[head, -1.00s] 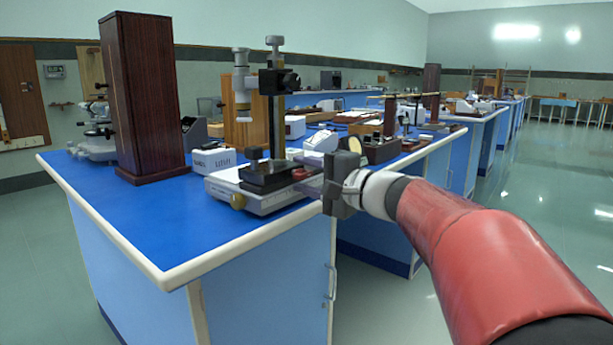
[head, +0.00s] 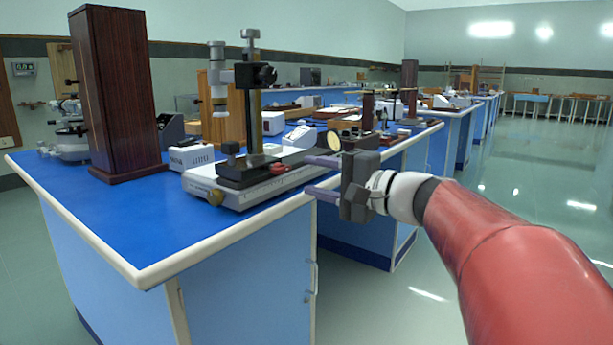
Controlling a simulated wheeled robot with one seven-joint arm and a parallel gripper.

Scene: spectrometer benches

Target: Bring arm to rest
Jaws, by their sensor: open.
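My gripper (head: 318,177) is at the centre of the head view, at the end of my red arm. Its two fingers point left, spread apart, with nothing seen between them. It is beside the right edge of the near blue bench (head: 95,225). The fingertips are close to the right end of a white and grey instrument base (head: 245,190) with a dark upright column; I cannot tell whether they touch it.
A tall dark wooden box (head: 122,95) stands on the bench, with a microscope (head: 70,130) behind it. A small white box (head: 190,157) sits behind the instrument. More blue benches run back to the right. The floor (head: 530,180) on the right is clear.

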